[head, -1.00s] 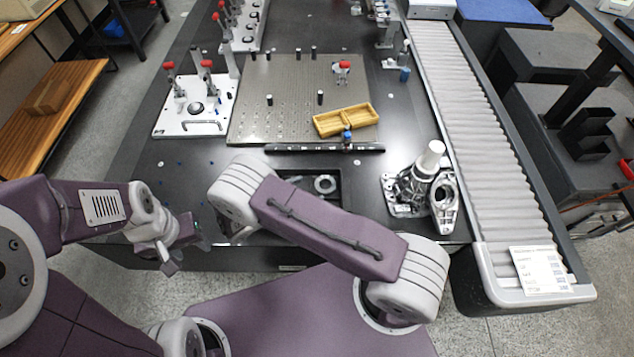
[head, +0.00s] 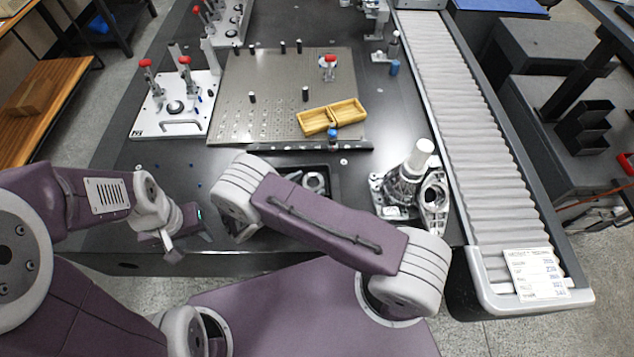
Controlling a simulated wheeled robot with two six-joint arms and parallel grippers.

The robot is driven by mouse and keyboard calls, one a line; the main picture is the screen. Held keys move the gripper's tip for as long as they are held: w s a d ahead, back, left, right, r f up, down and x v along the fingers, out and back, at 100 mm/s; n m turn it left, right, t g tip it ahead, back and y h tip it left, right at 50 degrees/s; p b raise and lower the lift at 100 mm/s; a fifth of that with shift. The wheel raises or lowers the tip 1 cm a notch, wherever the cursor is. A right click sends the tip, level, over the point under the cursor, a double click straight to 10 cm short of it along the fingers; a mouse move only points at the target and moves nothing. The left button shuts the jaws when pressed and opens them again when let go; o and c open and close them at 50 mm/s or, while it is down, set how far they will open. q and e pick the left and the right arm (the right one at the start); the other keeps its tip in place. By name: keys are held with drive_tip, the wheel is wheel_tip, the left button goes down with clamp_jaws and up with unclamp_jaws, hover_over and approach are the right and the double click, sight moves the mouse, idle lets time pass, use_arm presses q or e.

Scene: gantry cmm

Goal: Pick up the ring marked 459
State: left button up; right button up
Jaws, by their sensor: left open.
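A metal ring (head: 315,182) lies in a dark recessed tray (head: 333,200) at the near edge of the table. My right forearm hides part of the tray, and I cannot read any number on the ring. My left gripper (head: 186,246) is open and empty at the table's near edge, left of the tray and apart from the ring. My right arm reaches across the front of the table, and its gripper is hidden behind the arm.
A machined metal casting (head: 402,185) stands right of the tray, beside a roller conveyor (head: 470,120). Behind are a perforated plate (head: 275,85), a wooden two-part box (head: 318,123) and a dark rail (head: 290,147). A white fixture with red-knobbed clamps (head: 150,128) stands left.

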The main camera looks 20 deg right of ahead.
sight(304, 180)
drive_tip(key=shift+s+f, duration=0.25)
drive_tip(key=shift+f, duration=0.25)
drive_tip(key=shift+s, duration=0.1)
drive_tip(key=c, duration=0.3)
drive_tip(key=shift+a+r, duration=0.1)
drive_tip(key=shift+a, duration=0.05)
clamp_jaws()
drive_tip(key=r, duration=0.4)
drive_tip(key=shift+w+a+r+p, duration=0.1)
drive_tip(key=shift+w+p, duration=0.2)
drive_tip(key=shift+w, duration=0.05)
drive_tip(key=s+d+r+p, duration=0.1)
drive_tip(key=s+d+r, duration=0.5)
drive_tip(key=s, duration=0.4)
drive_tip(key=shift+d+r, duration=0.4)
drive_tip(key=shift+r, duration=0.05)
